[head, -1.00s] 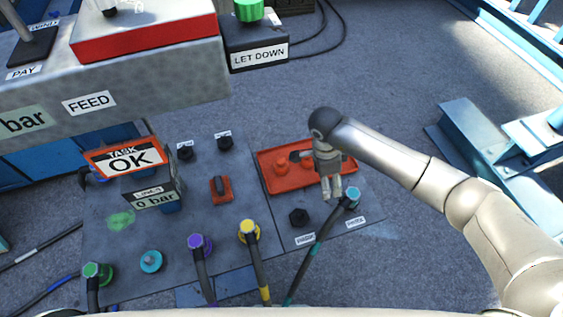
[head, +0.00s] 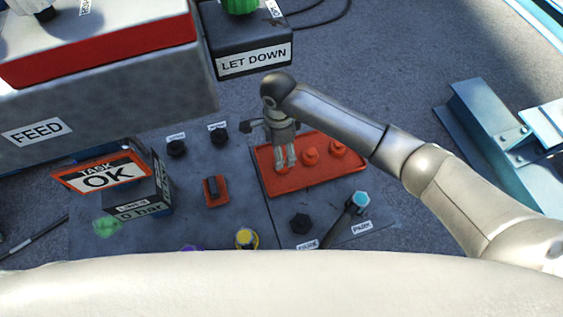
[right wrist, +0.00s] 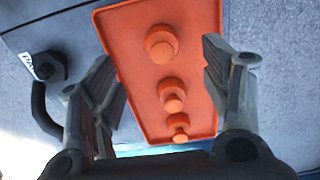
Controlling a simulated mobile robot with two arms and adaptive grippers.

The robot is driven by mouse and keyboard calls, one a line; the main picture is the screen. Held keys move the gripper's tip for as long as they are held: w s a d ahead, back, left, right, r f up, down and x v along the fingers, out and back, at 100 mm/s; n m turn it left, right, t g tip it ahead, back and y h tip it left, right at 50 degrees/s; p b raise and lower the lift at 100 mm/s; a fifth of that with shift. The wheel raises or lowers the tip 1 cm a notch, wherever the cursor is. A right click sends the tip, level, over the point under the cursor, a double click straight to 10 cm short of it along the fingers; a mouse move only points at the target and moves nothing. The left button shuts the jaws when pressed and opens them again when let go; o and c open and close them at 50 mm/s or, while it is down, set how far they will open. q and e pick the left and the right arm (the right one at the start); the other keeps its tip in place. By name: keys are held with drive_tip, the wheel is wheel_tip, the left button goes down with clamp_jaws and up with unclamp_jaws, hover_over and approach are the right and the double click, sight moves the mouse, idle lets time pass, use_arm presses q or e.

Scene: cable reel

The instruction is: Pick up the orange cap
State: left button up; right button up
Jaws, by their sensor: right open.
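Three orange caps stand in a row on an orange tray (head: 300,180). In the head view the right cap (head: 338,148) and middle cap (head: 310,156) show clearly; the left cap (head: 283,171) is mostly hidden behind my right gripper (head: 286,160). In the right wrist view the nearest-looking cap (right wrist: 161,44) sits between the open fingers of my right gripper (right wrist: 162,55), with a gap on each side. The other two caps, the middle one (right wrist: 173,95) and the far one (right wrist: 180,127), are lower in that view. My left gripper is not in view.
A black hex plug (head: 300,222) and a cyan-ended connector (head: 359,200) are in front of the tray. The LET DOWN box (head: 250,55) stands behind. The floor to the right is clear up to blue steel beams.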

wheel_tip(320, 180, down, 3)
drive_tip(key=shift+r+b, duration=0.1)
drive_tip(key=shift+b, duration=0.45)
drive_tip(key=shift+w+f, duration=0.15)
drive_tip(key=shift+f, duration=0.25)
wheel_tip(320, 180, down, 4)
drive_tip(key=b, duration=0.2)
drive_tip(key=shift+d+r+b, duration=0.1)
drive_tip(key=shift+r+b, duration=0.15)
drive_tip(key=shift+b, duration=0.05)
drive_tip(key=shift+f, duration=0.5)
drive_tip(key=shift+r, duration=0.1)
drive_tip(key=shift+c, duration=1.5)
drive_tip(key=c, duration=0.9)
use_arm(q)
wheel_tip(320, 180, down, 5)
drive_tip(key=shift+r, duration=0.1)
use_arm(e)
drive_tip(key=shift+r, duration=0.15)
